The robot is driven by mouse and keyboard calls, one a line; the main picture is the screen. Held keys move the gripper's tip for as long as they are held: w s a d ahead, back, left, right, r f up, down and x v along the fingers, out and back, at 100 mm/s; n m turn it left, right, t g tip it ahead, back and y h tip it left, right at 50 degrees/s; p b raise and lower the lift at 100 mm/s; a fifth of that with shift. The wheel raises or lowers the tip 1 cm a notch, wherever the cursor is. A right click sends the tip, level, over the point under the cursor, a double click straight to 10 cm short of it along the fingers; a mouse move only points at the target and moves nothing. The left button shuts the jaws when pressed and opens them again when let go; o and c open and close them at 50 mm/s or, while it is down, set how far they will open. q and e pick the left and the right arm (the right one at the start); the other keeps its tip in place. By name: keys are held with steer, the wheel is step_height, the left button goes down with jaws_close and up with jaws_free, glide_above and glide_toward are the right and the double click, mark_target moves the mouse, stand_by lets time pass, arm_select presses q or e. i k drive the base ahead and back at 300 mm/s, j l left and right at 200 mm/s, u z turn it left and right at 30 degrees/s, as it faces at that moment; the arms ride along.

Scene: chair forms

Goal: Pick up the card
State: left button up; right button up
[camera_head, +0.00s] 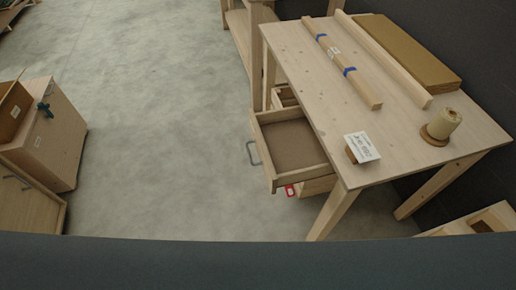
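A white card (361,147) with dark printed marks is at the front edge of the wooden table (395,160). It leans or rests on a small brown wooden piece (350,155); I cannot tell how the two are joined. Nothing covers the card. Neither of my grippers shows in the head view.
On the table are a wooden bar with blue tape (340,62), a long strip (385,58), a brown board (408,50) and a spool (443,124). An open drawer (291,144) juts out left. A cabinet (50,135) stands far left. The grey floor (165,120) between is clear.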

mark_target(362, 148)
steer(key=z, duration=0.45)
steer(key=i+j+z, duration=0.1)
steer(key=z, duration=0.4)
steer(key=j+z, duration=0.15)
steer(key=z, duration=0.3)
steer(key=j+z, duration=0.1)
steer(key=z, duration=0.35)
steer(key=j+z, duration=0.15)
steer(key=z, duration=0.35)
steer(key=i, duration=0.05)
